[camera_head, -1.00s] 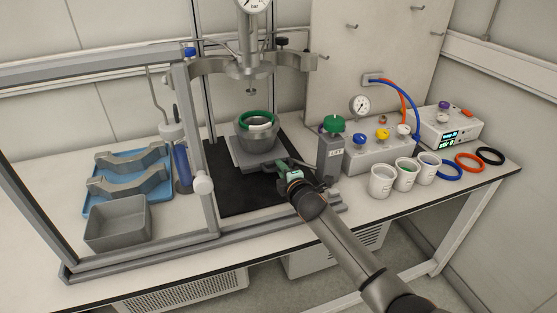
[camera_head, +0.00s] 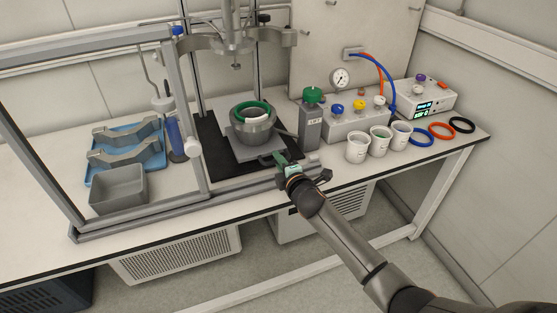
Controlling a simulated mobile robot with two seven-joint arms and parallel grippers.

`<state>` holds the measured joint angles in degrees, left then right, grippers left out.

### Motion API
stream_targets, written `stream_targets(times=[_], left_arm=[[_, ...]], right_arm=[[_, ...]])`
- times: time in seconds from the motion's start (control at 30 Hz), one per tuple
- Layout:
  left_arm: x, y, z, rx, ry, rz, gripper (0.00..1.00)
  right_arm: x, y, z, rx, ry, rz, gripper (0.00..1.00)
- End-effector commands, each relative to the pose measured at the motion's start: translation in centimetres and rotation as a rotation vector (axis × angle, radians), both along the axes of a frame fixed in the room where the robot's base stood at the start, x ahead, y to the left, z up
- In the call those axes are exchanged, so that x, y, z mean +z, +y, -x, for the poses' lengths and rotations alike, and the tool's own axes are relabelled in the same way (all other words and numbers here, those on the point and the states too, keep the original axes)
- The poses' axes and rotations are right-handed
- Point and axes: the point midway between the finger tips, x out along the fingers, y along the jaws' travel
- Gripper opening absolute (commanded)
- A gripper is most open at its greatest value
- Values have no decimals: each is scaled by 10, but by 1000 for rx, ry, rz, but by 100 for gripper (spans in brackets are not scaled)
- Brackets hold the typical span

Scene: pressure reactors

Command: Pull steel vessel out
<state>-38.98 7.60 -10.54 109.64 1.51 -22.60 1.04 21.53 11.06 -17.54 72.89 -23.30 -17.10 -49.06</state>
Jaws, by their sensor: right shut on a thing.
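The steel vessel (camera_head: 252,131) stands upright on a grey plate (camera_head: 240,150) over a black mat. A green ring (camera_head: 250,106) sits around its top, with a white part inside. The vessel is in front of and below the reactor head (camera_head: 233,40), apart from it. My right gripper (camera_head: 284,162) is at the front right edge of the plate, below the vessel. It is shut on what looks like the plate's handle, mostly hidden by the jaws. My left gripper is not in view.
A green-capped lift post (camera_head: 311,122) stands close right of the vessel. White cups (camera_head: 356,147) and coloured rings (camera_head: 440,131) lie further right. The frame upright (camera_head: 186,120), blue tray (camera_head: 125,150) and grey bin (camera_head: 118,190) are left.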

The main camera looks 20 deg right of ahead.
Motion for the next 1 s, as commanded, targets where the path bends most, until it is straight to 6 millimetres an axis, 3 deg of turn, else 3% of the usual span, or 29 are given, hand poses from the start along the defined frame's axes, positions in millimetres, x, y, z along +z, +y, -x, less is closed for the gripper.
stream_targets(times=[0.2, 0.23, 0.5, 0.8, 1.0], left_arm=[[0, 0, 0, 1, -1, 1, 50], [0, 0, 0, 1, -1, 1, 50], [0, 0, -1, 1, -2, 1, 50], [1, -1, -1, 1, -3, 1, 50], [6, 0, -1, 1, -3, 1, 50]], right_arm=[[0, 0, 0, 0, 0, 0, 0], [0, 0, 0, 0, 0, 0, 16], [0, 0, 0, 0, 0, 0, 45], [1, 0, 2, 0, 0, 0, 45], [5, -1, 20, 0, 1, 1, 45]])
